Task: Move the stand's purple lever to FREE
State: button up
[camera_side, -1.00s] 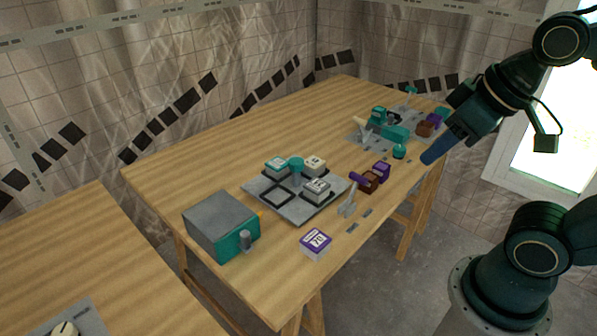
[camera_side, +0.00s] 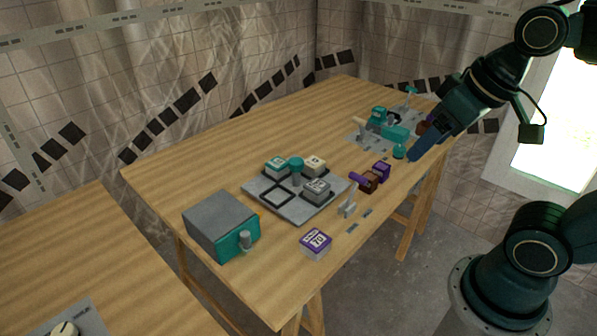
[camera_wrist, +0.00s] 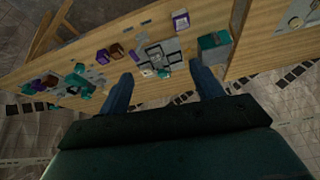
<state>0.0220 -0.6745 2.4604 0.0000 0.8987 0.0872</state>
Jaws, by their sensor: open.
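A brown stand (camera_side: 370,186) with a purple lever (camera_side: 357,179) pointing left and a purple block (camera_side: 381,169) behind it sits near the table's right edge. In the wrist view, the brown stand (camera_wrist: 117,51) and a purple part (camera_wrist: 103,57) show small at upper left. Another brown piece (camera_side: 424,126) at the far end is partly behind my gripper. My gripper (camera_side: 413,156) is open and empty, up and to the right of the nearer stand and apart from it. Its blue fingers are spread wide in the wrist view (camera_wrist: 162,77). The lever's marking is too small to read.
A grey tray (camera_side: 306,215) with several button blocks stands left of the stand. A small grey toggle (camera_side: 346,209), a purple-topped block (camera_side: 316,242) and a grey-teal box (camera_side: 220,224) are nearer the camera. Teal fixtures (camera_side: 395,134) crowd the far end. Bare wood lies left.

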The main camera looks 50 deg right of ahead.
jog(key=w+d+m+g, duration=0.2)
jog(key=w+d+m, duration=0.1)
jog(key=w+m, duration=0.25)
jog(key=m+g, duration=0.3)
jog(key=m, duration=0.8)
send_over(359, 175)
notch_tip(359, 175, down, 13)
jog(key=shift+r, duration=0.15)
jog(key=shift+f, duration=6.85)
jog(key=shift+c, duration=0.3)
jog(key=c, duration=1.3)
